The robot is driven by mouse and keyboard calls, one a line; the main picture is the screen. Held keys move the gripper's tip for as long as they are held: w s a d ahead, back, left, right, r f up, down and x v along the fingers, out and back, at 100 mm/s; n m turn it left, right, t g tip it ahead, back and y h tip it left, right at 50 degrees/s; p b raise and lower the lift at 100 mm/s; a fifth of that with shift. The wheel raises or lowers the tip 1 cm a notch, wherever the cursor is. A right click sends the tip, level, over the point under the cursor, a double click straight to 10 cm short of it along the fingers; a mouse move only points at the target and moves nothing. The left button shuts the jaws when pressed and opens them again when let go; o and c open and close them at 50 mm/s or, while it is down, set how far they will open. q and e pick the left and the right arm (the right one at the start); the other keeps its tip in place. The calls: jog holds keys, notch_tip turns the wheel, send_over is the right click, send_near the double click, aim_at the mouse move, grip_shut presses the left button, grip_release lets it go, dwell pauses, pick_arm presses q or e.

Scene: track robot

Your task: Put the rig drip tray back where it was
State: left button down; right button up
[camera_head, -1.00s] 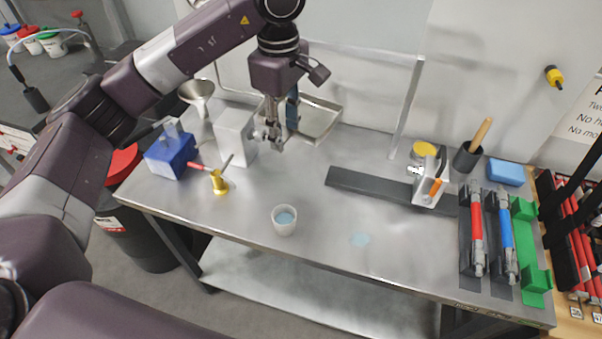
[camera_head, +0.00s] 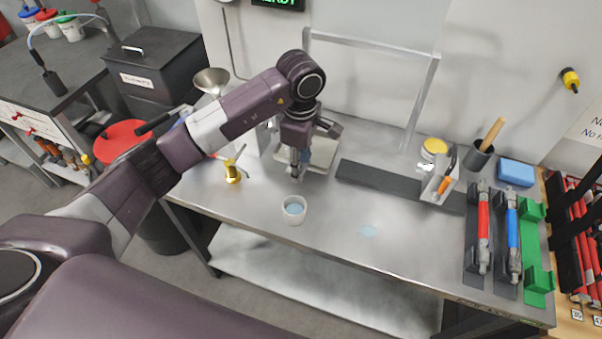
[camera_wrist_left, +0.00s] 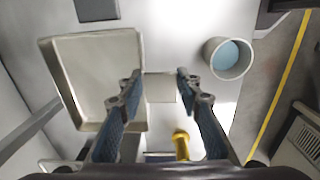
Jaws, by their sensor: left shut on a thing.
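The rig drip tray (camera_head: 322,158) is a shallow, light metal tray with a raised rim, partly hidden behind my left gripper (camera_head: 297,172) in the head view. In the left wrist view the tray (camera_wrist_left: 95,80) lies left of the fingers, and a pale tab (camera_wrist_left: 160,88) beside it sits between them. My left gripper (camera_wrist_left: 160,95) is shut on the tray at this tab. I cannot tell whether the tray touches the bench or hangs just above it. My right gripper is out of view.
A white cup of blue liquid (camera_head: 294,208) stands close in front of my gripper, with a blue puddle (camera_head: 368,231) to its right. A metal frame (camera_head: 420,100) stands behind. A brass piece (camera_head: 232,173) is left; a dark bar (camera_head: 375,180) is right.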

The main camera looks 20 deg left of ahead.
aim_at(301, 186)
pick_arm(q)
notch_tip(301, 186, down, 4)
jog(key=shift+r+p, duration=0.15)
jog(key=shift+p, duration=0.35)
jog(key=shift+f, duration=0.45)
jog(key=shift+f, duration=0.2)
jog(key=c, duration=1.4)
grip_release()
jog(key=shift+r, duration=0.1)
